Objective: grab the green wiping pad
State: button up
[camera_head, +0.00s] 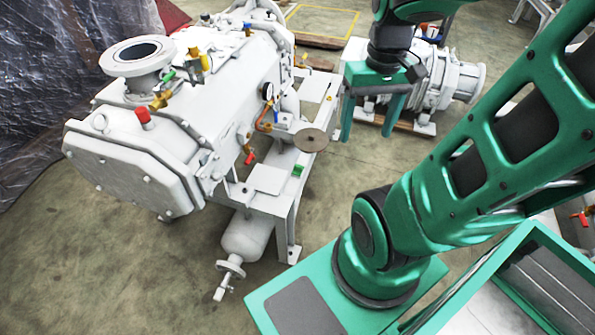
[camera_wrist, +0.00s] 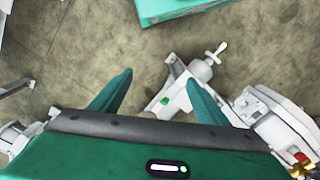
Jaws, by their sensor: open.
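The green wiping pad (camera_head: 298,170) is a small green block on the white frame of the vacuum machine, beside a flat white plate. In the wrist view the pad (camera_wrist: 164,101) shows between my two fingers, well beyond them. My gripper (camera_head: 370,118) is open and empty, fingers pointing down, above and to the right of the pad in the head view. In the wrist view the fingers of my gripper (camera_wrist: 158,78) are spread wide and touch nothing.
The large white vacuum machine (camera_head: 190,120) with valves and a gauge stands left of the pad. A round brownish disc (camera_head: 310,140) lies near the pad. A white cylinder (camera_head: 246,237) hangs below the frame. A second grey machine (camera_head: 440,85) stands behind my gripper.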

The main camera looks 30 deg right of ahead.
aim_at(302, 168)
jog(key=w+d+f+n+y, duration=0.1)
jog(key=w+d+f+n, duration=0.15)
jog(key=w+f, duration=0.25)
jog(key=w+d+f+n+t+y, duration=0.1)
jog(key=w+d+f+n, duration=0.15)
jog(key=w+f, duration=0.35)
jog(key=w+d+f+n+y, duration=0.1)
jog(key=w+f+n, duration=0.2)
jog(key=w+f, duration=0.2)
jog(key=w+d+f+n+t+y, duration=0.1)
jog(key=w+f+t, duration=0.2)
jog(key=f, duration=0.6)
jog(key=w+d+f+n+t+y, duration=0.15)
jog(key=f+t, duration=0.25)
jog(key=f, duration=0.6)
jog(key=w+d+f+n+t+y, duration=0.1)
jog(key=w+f+t+y, duration=0.2)
jog(key=f, duration=0.6)
jog(key=shift+h, duration=0.55)
jog(key=x, duration=0.5)
jog(key=shift+w, duration=0.4)
jog(key=shift+r+x, duration=0.2)
jog(key=shift+x, duration=2.35)
jog(key=shift+a, duration=0.1)
jog(key=c, duration=1.1)
